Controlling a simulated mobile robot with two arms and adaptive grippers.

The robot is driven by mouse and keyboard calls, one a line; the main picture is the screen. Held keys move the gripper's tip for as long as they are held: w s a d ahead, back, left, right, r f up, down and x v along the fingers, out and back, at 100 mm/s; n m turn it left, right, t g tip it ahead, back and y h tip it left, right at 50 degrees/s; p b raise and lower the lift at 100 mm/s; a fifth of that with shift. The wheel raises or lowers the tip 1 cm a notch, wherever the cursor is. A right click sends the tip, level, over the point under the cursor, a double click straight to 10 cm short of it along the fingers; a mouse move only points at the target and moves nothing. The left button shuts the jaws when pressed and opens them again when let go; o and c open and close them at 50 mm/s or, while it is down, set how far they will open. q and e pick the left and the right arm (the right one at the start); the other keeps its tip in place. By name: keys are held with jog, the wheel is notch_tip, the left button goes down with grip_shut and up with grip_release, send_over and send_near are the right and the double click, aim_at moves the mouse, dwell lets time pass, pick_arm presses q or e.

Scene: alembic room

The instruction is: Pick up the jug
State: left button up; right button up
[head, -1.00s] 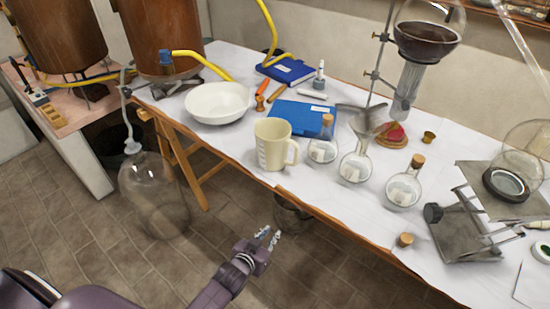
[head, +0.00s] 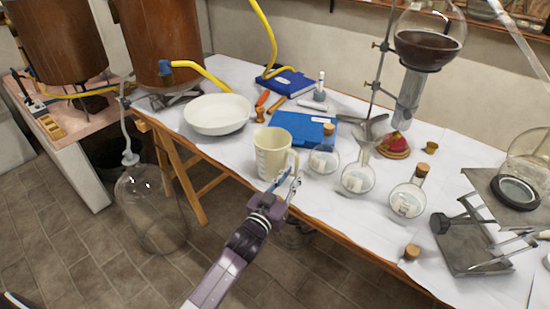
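The jug (head: 268,154) is cream-coloured, with measuring marks on its front and a handle on its right side. It stands upright near the front edge of the white-covered table (head: 224,160). My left gripper (head: 286,183) is at the table's front edge, just in front of the jug's lower right, by the handle. The fingers look apart with nothing held between them. They overlap the lower handle area in the picture, and I cannot tell whether they touch it. My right gripper is not in view.
Corked round flasks (head: 325,159) stand close right of the jug. A white bowl (head: 217,114) is behind it to the left, and a blue book (head: 302,127) lies behind. A metal stand (head: 478,234) is at the right. A large glass bottle (head: 152,210) stands on the floor.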

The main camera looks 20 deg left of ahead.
aim_at(296, 169)
pick_arm(q)
jog(key=w, duration=0.4)
jog(key=shift+w+d+r, duration=0.1)
jog(key=shift+d, duration=0.1)
grip_shut()
jog(key=shift+r, duration=0.15)
